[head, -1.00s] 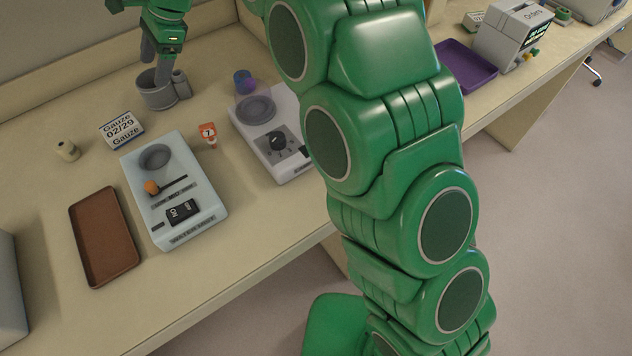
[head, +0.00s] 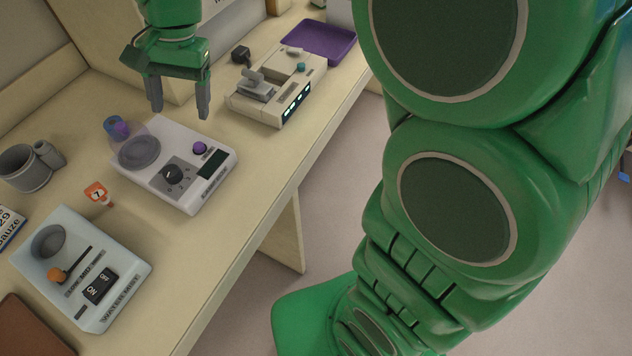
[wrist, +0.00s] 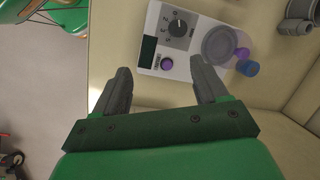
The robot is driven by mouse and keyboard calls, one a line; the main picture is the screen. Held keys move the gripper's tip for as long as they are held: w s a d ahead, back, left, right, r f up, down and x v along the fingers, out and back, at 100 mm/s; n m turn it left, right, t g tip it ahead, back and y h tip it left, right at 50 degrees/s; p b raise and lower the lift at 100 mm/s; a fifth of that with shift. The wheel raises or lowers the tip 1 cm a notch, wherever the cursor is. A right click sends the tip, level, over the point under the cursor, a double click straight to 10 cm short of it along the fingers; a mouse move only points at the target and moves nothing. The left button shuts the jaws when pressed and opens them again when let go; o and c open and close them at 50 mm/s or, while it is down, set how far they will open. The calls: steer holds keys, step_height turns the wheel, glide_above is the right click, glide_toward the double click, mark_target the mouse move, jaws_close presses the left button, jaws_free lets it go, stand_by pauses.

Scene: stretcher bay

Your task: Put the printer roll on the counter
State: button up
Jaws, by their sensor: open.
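My gripper (head: 180,108) is open and empty, pointing down above the counter (head: 235,205), behind the white device with a black dial (head: 172,172). I cannot make out a printer roll in either current view. A small cream roll-like cylinder stood at the left of the counter in the earlier head view, outside the current one.
A grey mug (head: 24,168), a small orange tag (head: 97,193) and a pale switch device (head: 80,270) are left. A white machine (head: 280,88) and purple tray (head: 318,41) are right.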

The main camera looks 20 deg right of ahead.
steer(key=s+d+f+n+h, duration=0.1)
steer(key=s+d+f+n, duration=0.1)
steer(key=s+d, duration=0.9)
steer(key=s+d+f+n+h, duration=0.1)
steer(key=s+d+f, duration=0.2)
steer(key=s+d, duration=0.8)
steer(key=shift+s+d+n+h, duration=0.2)
steer(key=shift+d+n+h, duration=0.15)
steer(key=shift+d, duration=0.6)
